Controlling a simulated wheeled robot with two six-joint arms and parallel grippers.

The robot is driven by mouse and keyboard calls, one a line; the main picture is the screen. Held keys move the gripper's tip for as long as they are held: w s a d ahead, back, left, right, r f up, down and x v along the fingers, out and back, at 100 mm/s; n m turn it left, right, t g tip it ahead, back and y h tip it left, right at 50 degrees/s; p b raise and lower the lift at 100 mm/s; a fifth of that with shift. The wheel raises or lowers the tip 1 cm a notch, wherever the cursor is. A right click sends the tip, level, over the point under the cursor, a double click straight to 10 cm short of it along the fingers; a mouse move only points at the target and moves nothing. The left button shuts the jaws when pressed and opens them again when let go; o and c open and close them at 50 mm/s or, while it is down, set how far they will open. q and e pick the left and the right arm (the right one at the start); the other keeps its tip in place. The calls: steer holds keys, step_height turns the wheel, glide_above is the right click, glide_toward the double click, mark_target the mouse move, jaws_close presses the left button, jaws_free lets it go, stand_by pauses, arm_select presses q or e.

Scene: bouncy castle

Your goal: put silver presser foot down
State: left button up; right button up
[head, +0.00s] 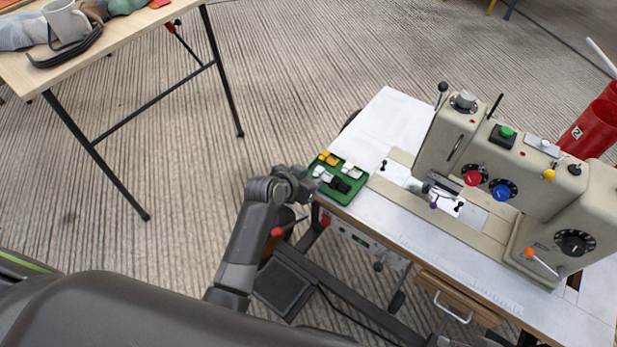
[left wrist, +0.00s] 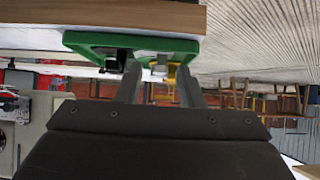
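A green tray (head: 347,197) lies on the near left corner of the white sewing table. It holds small presser feet: silver-white pieces (head: 322,174), yellow ones (head: 328,158) and a black one (head: 340,185). My left gripper (head: 308,186) is at the tray's left edge, by a silver-white piece. In the left wrist view, the two fingers of my left gripper (left wrist: 158,76) stand apart, pointing at the green tray (left wrist: 130,42). A silver-white piece (left wrist: 159,69) shows between the fingertips, with clear gaps beside it. A black piece (left wrist: 114,62) is beside one finger. My right gripper is out of view.
A beige sewing machine (head: 490,160) with coloured knobs stands on the white table (head: 395,115), right of the tray. A red container (head: 590,125) stands behind it. A wooden table (head: 110,35) with a mug (head: 66,20) is at upper left. Carpeted floor lies between the tables.

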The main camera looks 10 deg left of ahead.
arm_select(q)
steer(key=shift+r, duration=0.15)
